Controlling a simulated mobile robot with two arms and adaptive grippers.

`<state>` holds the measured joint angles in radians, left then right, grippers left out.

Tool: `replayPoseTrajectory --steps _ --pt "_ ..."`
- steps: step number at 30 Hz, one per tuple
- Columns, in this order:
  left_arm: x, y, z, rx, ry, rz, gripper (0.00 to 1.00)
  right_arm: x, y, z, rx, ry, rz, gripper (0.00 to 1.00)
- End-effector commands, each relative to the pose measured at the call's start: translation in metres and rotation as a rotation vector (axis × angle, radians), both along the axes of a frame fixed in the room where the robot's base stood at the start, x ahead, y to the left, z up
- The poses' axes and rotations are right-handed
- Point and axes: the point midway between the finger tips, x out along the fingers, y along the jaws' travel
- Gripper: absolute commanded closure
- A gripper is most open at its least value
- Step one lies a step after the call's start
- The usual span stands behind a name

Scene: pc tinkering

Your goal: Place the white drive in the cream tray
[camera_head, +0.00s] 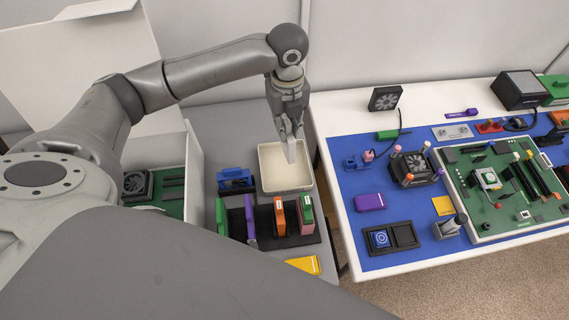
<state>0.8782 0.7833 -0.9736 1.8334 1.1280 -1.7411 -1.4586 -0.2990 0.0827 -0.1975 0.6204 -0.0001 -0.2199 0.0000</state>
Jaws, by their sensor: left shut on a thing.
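The cream tray (286,183) stands on the grey bench in the middle of the view, beside the white table. My left gripper (288,133) points down over the tray's back part. It is shut on the white drive (291,150), which hangs upright from the fingers. The drive's lower end shows against the inside of the tray; I cannot tell whether it touches the tray floor. My right gripper does not show.
A dark rack (268,223) with several coloured drives stands in front of the tray. A blue part (235,179) sits just left of it. An open white case (193,180) is further left. The white table (335,225) with blue mat and green board is on the right.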

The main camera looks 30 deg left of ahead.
Motion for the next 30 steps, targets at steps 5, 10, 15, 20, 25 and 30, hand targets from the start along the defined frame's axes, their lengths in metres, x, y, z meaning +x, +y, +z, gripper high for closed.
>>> replayPoseTrajectory --steps 5,10,15,20,25,30 --pt "0.008 0.007 -0.01 0.008 0.005 -0.274 1.0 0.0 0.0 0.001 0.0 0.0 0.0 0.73" --pt "0.013 0.012 -0.018 0.013 0.008 -0.466 1.0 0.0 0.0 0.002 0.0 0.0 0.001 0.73" --pt "0.015 0.015 -0.023 0.015 0.012 -0.552 1.0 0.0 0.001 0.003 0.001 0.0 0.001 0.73" --pt "0.014 0.015 -0.048 0.016 0.016 -0.566 1.0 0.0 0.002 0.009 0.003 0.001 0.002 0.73" --pt "0.015 0.015 -0.076 0.015 0.013 -0.565 1.0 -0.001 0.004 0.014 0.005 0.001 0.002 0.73" --pt "0.015 0.015 -0.089 0.015 0.011 -0.565 1.0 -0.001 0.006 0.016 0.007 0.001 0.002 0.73"
